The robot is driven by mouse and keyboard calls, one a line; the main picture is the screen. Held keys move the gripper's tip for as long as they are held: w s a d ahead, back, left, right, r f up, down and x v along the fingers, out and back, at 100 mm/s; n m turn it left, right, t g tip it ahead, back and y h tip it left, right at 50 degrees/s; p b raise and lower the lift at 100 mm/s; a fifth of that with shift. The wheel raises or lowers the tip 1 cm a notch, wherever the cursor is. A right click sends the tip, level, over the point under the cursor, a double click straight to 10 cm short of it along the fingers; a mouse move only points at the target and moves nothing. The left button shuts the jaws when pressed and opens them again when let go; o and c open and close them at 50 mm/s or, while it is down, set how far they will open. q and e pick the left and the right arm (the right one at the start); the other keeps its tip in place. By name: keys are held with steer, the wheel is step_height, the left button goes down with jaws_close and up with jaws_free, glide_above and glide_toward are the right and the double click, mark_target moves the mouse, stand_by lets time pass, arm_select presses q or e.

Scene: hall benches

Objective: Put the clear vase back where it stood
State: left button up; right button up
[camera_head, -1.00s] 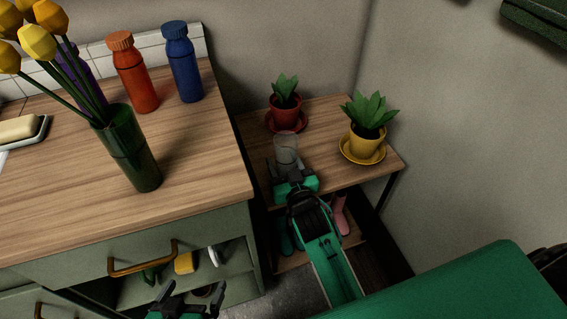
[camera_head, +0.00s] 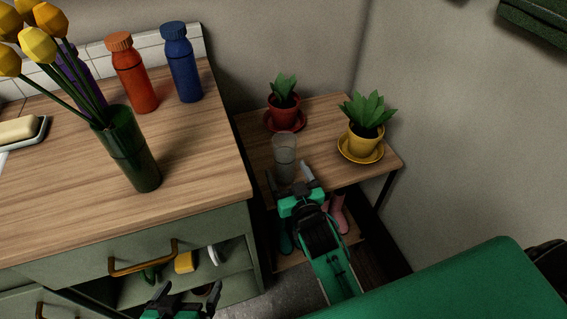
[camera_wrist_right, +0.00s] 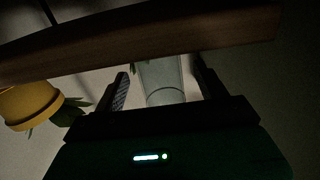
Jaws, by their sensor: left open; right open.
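The clear vase (camera_head: 285,158) stands upright on the small wooden bench by the wall, in front of the red-potted plant. It also shows in the right wrist view (camera_wrist_right: 162,82), beyond and between the fingers. My right gripper (camera_head: 290,176) is open on the near side of the vase. Its fingers (camera_wrist_right: 161,84) appear clear of the glass on both sides. My left gripper (camera_head: 191,291) is open and empty at the bottom of the head view, in front of the green cabinet.
A red-potted plant (camera_head: 285,107) and a yellow-potted plant (camera_head: 366,142) stand on saucers on the bench (camera_head: 325,112). Pink boots (camera_head: 337,212) are on its lower shelf. The cabinet top (camera_head: 200,150) holds a green vase (camera_head: 130,155) with yellow flowers and several bottles.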

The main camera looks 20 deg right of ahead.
arm_select(q)
steer(key=shift+s+a+f+g+y+p, duration=0.15)
steer(key=shift+s+a+g+y+p, duration=0.2)
steer(key=shift+a, duration=0.3)
arm_select(e)
steer(key=s+a+f+n+g+y, duration=0.1)
steer(key=s+a+f+g, duration=0.1)
steer(key=s, duration=0.8)
steer(key=s+a+f+n+g+y, duration=0.1)
steer(key=s+f+g, duration=0.3)
steer(key=s, duration=0.6)
steer(key=g+y, duration=0.1)
steer(key=g, duration=0.1)
steer(key=shift+a+g, duration=0.3)
steer(key=shift+a, duration=0.05)
steer(key=shift+f, duration=0.1)
